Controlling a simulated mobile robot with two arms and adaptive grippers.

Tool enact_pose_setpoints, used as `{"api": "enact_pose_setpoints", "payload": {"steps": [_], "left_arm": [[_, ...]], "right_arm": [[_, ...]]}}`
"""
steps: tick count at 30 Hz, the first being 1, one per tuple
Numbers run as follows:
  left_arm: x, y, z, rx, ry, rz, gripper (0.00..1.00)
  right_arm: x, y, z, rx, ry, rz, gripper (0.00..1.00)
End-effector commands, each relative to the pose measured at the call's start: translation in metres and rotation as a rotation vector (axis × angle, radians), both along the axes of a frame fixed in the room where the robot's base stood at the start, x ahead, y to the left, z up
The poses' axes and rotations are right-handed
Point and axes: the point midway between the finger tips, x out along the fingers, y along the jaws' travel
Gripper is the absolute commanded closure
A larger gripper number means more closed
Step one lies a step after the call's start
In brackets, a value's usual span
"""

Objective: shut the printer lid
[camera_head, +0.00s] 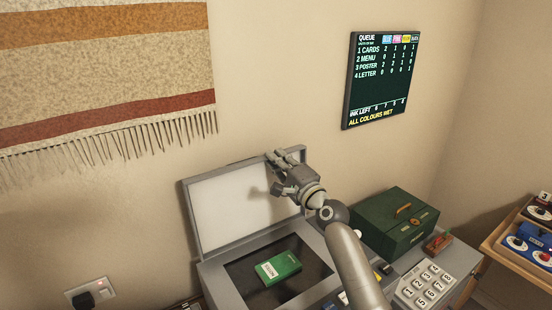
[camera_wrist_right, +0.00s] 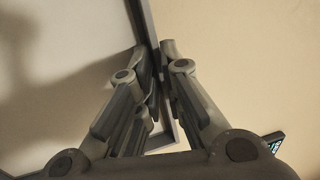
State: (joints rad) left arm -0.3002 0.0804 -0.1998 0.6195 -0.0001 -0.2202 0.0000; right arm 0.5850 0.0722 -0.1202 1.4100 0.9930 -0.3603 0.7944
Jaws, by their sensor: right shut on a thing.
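The printer lid (camera_head: 235,205) stands raised at the back of the printer (camera_head: 215,275), its pale inner face toward me. My right gripper (camera_head: 283,170) is at the lid's top right corner. In the right wrist view the fingers (camera_wrist_right: 158,85) are shut on the edge of the lid (camera_wrist_right: 145,25), one on each side. A green box-like item (camera_head: 278,268) with a white label lies on the dark glass bed (camera_head: 245,272) of the printer. My left gripper is not in view.
A dark green box (camera_head: 392,225) with a handle stands right of the printer, beside a keypad (camera_head: 425,284). A small red-brown object (camera_head: 438,242) sits near it. A queue screen (camera_head: 382,80) and a fringed hanging (camera_head: 100,75) are on the wall.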

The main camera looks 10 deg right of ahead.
Motion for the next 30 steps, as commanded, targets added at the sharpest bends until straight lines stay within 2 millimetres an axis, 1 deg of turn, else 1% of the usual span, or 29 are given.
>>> {"api": "enact_pose_setpoints", "payload": {"steps": [1,14,17,30], "left_arm": [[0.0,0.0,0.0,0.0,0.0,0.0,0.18],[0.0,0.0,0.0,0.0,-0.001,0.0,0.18],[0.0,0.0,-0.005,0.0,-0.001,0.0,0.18],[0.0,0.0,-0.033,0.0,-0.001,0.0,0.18]], "right_arm": [[0.0,0.0,0.004,0.003,-0.006,-0.001,1.0],[0.0,-0.001,0.004,0.003,-0.007,-0.002,1.0],[-0.003,-0.002,0.001,0.006,-0.015,-0.002,1.0],[-0.031,-0.014,0.0,0.036,-0.09,-0.003,1.0]]}}
